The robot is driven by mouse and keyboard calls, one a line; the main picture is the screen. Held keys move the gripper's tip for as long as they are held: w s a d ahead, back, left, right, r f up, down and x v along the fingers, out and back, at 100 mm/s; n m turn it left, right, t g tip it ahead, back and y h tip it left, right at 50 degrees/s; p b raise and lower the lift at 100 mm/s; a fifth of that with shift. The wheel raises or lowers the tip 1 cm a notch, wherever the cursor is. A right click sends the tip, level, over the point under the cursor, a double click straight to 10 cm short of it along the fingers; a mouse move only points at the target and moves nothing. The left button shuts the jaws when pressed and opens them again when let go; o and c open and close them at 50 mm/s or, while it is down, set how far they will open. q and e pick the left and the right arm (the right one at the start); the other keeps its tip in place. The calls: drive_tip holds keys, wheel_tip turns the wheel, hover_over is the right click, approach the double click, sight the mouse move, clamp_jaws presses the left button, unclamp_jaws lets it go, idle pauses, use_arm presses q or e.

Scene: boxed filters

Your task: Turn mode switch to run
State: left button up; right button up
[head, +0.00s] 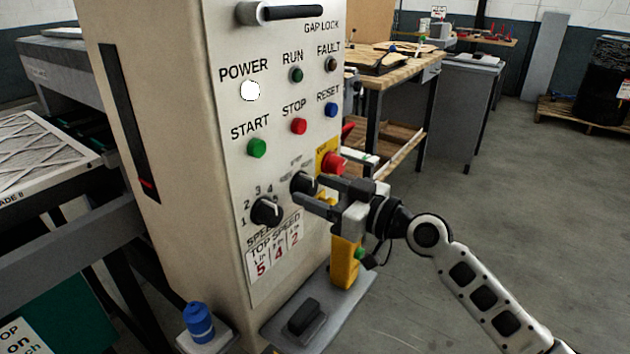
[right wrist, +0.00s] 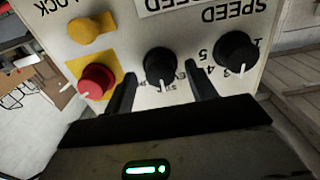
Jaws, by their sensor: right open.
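The mode switch (head: 302,184) is a black knob with a white pointer line on the beige control panel (head: 222,95), right of the speed knob (head: 267,211). The upside-down right wrist view also shows the mode switch (right wrist: 160,66), its pointer line toward the picture's bottom. Its small labels are partly hidden and unreadable. My right gripper (head: 309,190) is open at the panel, its fingers on either side of the switch. In the right wrist view the fingertips (right wrist: 164,88) straddle the knob's lower part; contact cannot be told. My left gripper is not in view.
A red stop button (head: 333,164) on a yellow plate sits close beside my right gripper; the speed knob is close on the other side. START (head: 257,148), STOP (head: 299,126) and RESET (head: 331,110) buttons are above. The POWER lamp (head: 250,90) glows white; the RUN lamp (head: 296,75) looks dark green.

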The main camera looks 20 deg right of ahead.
drive_tip(key=shift+w+a, duration=0.35)
drive_tip(key=shift+w, duration=0.1)
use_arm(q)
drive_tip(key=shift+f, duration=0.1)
use_arm(e)
drive_tip(key=c, duration=1)
